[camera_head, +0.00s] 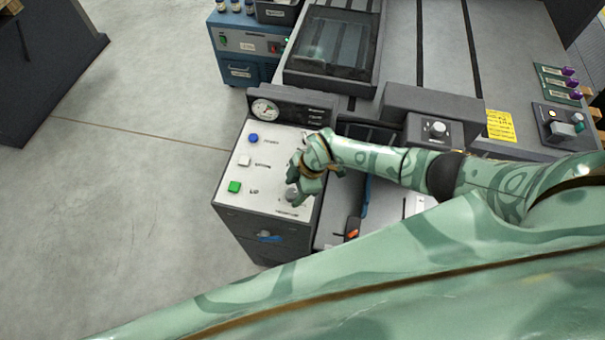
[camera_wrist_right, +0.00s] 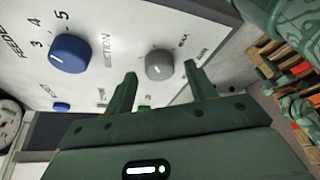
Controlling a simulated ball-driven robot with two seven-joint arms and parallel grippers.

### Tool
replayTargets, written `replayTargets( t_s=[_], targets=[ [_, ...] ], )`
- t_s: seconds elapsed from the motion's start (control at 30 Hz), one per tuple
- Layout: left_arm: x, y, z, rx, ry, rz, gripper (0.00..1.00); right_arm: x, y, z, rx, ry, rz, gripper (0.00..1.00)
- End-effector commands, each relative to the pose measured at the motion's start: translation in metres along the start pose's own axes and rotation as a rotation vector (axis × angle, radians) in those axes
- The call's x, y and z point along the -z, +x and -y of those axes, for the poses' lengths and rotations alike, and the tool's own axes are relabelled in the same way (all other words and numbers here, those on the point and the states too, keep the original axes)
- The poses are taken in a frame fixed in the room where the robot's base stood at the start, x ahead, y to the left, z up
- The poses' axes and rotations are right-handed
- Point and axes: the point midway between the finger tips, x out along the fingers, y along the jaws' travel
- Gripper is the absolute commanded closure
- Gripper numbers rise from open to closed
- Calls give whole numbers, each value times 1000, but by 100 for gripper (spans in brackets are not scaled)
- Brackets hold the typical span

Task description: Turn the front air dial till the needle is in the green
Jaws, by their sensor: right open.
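The white control panel (camera_head: 262,170) stands left of centre in the head view. A round gauge (camera_head: 265,108) is at its back; its needle and any green band are too small to read. My right gripper (camera_head: 298,178) is over the panel's right side. A grey dial (camera_head: 292,194) shows just in front of it. In the wrist view, a grey dial (camera_wrist_right: 160,65) with a white mark lies beyond and between the fingertips of my open right gripper (camera_wrist_right: 163,77), apparently untouched. Its label is too blurred to read. The gauge (camera_wrist_right: 10,120) is cut off there. My left gripper is not in view.
The panel also bears a blue button (camera_head: 253,138), a white button (camera_head: 244,161) and a green button (camera_head: 234,187). A blue numbered dial (camera_wrist_right: 70,53) is left of the grey one in the wrist view. Open floor (camera_head: 120,200) lies to the left.

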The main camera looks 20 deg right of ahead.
Motion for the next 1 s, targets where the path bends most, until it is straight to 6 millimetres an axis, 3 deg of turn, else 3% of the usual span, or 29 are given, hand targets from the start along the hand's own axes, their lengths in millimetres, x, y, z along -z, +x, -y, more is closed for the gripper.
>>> replayTargets(
  t_s=[0.2,0.5,0.7,1.0],
  targets=[
    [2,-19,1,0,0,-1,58,0,-55,-1,-3,-2,2,45],
    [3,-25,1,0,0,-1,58,-1,-128,0,-2,0,2,45],
    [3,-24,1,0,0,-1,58,-1,-151,0,-1,0,1,45],
    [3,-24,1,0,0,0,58,0,-154,0,0,1,0,45]
  ],
)
